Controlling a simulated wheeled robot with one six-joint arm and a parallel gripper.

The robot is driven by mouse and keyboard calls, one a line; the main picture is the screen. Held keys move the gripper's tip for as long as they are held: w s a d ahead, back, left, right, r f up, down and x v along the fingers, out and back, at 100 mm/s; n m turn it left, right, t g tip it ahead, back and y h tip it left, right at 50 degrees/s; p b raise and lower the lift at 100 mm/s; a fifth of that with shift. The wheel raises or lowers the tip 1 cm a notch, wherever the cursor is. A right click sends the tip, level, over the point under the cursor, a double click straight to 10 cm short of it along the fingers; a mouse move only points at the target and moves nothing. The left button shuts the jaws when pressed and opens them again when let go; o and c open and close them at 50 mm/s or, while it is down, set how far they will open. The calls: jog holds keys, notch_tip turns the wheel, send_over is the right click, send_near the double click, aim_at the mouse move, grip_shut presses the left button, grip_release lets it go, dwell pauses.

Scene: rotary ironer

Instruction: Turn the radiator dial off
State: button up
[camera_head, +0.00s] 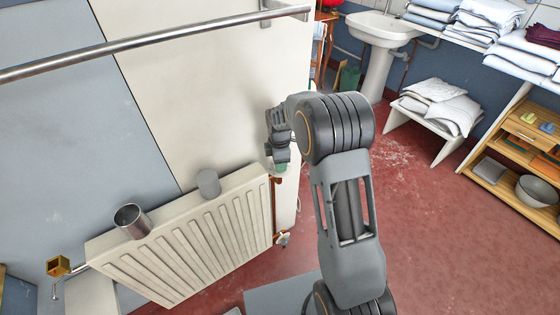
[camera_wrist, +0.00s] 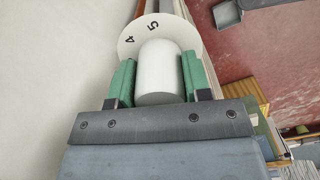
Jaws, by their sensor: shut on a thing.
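The radiator dial (camera_wrist: 158,72) is a white rounded knob in front of a pale disc (camera_wrist: 130,45) marked with a 4 and a 5. In the wrist view my gripper (camera_wrist: 157,82) has a green pad on each side of the knob and is shut on it. In the head view my gripper (camera_head: 280,166) is at the upper right end of the white ribbed radiator (camera_head: 175,250). There the dial is mostly hidden by my gripper. The dial's other numbers and its pointer mark cannot be made out.
A metal cup (camera_head: 133,221) and a grey cylinder (camera_head: 208,183) stand along the radiator's top. A copper pipe (camera_head: 274,205) runs down to a lower fitting (camera_head: 283,238). A metal rail (camera_head: 150,40) crosses above. The red floor (camera_head: 430,235) to the right is clear.

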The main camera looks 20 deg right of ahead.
jog(key=shift+w+r, duration=0.1)
dwell(0.3)
jog(key=o, duration=0.9)
notch_tip(320, 180, up, 14)
jog(key=shift+f+p, duration=0.15)
jog(key=shift+p, duration=0.65)
